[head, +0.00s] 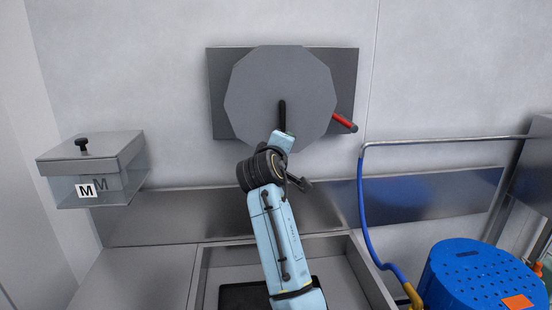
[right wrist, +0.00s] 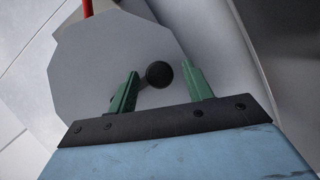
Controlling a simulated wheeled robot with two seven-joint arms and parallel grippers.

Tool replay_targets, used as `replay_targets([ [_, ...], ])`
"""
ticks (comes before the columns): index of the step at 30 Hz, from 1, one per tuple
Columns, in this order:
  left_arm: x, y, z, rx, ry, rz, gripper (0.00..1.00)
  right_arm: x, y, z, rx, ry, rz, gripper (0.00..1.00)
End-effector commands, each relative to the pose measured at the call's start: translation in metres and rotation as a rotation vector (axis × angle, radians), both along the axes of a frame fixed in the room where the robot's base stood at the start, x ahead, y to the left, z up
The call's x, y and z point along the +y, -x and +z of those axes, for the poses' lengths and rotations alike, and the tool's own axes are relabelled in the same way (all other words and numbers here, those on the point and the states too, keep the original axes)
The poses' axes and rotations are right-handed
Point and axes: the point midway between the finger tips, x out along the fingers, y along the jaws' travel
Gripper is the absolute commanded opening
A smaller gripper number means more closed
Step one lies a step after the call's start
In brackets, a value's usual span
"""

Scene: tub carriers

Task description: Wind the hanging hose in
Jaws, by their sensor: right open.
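The hose reel is a grey many-sided disc (head: 262,85) on a dark wall plate (head: 223,75). A black crank knob (head: 282,106) sticks out from its face, and a red lever (head: 344,123) sits at its right. My right gripper (head: 282,140) is at the knob, fingertips mostly hidden in the head view. In the right wrist view, its green fingers (right wrist: 161,72) stand open on either side of the round black knob (right wrist: 159,74), with gaps showing. The blue hose (head: 364,215) hangs from a metal rail to a yellow nozzle (head: 412,294). My left gripper is out of view.
A lidded clear box (head: 125,180) marked M is on the wall at left. A sink (head: 340,262) lies below the reel. A blue perforated tub (head: 450,262) with an orange label stands at lower right. The metal rail (head: 450,139) runs across the right.

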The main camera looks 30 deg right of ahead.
Motion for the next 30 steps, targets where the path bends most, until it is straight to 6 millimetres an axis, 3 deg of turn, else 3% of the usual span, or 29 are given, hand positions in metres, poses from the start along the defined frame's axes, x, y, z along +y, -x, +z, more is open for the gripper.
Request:
replay_targets([
  [9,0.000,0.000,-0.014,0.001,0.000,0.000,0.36,0.053,0.049,0.007,-0.002,-0.003,0.004,0.50],
  [15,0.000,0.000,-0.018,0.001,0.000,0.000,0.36,0.073,0.069,0.012,-0.001,-0.002,0.003,0.50],
  [30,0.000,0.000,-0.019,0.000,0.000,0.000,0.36,0.079,0.075,0.015,0.000,0.000,0.002,0.50],
])
